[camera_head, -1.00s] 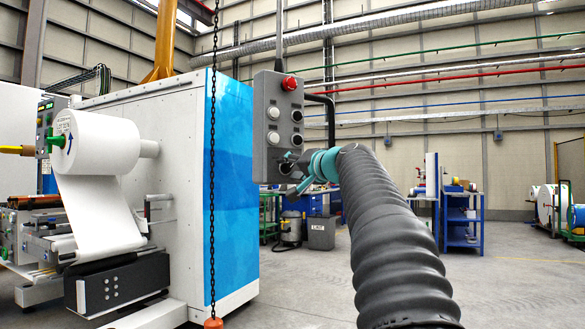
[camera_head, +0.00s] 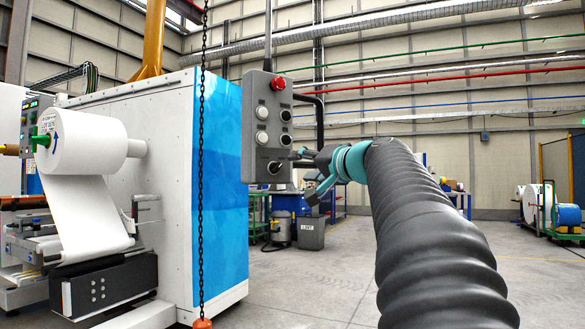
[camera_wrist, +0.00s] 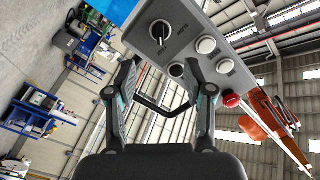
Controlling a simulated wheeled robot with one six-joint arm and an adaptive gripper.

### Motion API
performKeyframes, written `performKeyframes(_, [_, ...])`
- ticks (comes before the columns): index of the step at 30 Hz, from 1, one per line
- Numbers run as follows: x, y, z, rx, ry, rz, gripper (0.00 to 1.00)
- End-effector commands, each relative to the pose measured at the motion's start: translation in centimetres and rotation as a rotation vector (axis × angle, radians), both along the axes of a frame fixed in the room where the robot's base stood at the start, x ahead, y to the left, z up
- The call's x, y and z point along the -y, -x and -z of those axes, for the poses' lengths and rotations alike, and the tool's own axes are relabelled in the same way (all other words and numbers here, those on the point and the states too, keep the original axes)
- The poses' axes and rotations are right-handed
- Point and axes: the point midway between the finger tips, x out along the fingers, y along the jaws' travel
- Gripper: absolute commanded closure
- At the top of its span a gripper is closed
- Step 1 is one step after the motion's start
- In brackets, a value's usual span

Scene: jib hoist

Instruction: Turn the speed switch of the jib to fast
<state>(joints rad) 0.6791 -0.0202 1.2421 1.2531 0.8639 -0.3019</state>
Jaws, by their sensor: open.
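The grey control pendant (camera_head: 267,128) of the jib hangs left of my gripper in the head view. Its speed switch (camera_head: 273,167), a black rotary knob, is at the lower end. In the wrist view the knob (camera_wrist: 160,31) shows a white pointer line on a light round plate, beyond the fingertips.
A red stop button (camera_head: 279,83) tops the pendant, with several white and black buttons below it. A black chain (camera_head: 201,150) hangs to the left, before a white and blue machine (camera_head: 219,180). Open floor lies at right. A black bent bar (camera_head: 320,115) runs behind the pendant.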

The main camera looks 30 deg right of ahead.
Motion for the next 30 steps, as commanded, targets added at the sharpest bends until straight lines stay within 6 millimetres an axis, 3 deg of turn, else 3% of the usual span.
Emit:
performKeyframes(7, [0.3, 2.1, 0.0, 0.000, 0.000, 0.001, 0.48])
performKeyframes(26, [0.3, 2.2, 0.1, -0.004, -0.024, 0.001, 0.48])
performKeyframes(28, [0.9, 2.0, 1.5, -0.050, -0.024, 0.020, 0.48])
performKeyframes(30, [1.8, 1.6, 4.5, -0.122, -0.030, 0.043, 0.48])
